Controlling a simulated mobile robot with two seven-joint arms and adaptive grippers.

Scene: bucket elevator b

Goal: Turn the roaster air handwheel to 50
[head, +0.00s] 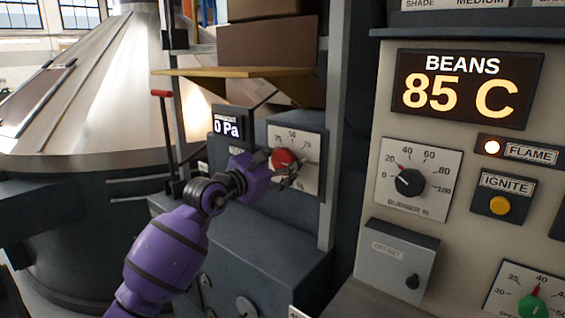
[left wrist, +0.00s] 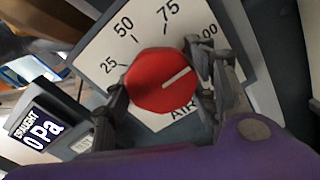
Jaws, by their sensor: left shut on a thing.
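The roaster air handwheel is a red faceted knob (head: 283,159) on a white dial plate (head: 309,150), low on the dark machine. It fills the middle of the left wrist view (left wrist: 160,84), where the plate (left wrist: 100,48) reads 25, 50, 75, 100 and AIR. The knob's white line points close to the 100 mark, well past 75. My left gripper (head: 284,168) is shut on the knob, one finger on each side, as the left wrist view (left wrist: 158,88) shows. It hides part of the dial. My right gripper is in neither view.
A draught display (head: 228,127) reading 0 Pa sits left of the dial. A grey post (head: 335,120) stands just right of it, with a control panel (head: 455,150) beyond. A red-tipped lever (head: 162,94) and a yellow shelf (head: 235,72) are to the upper left.

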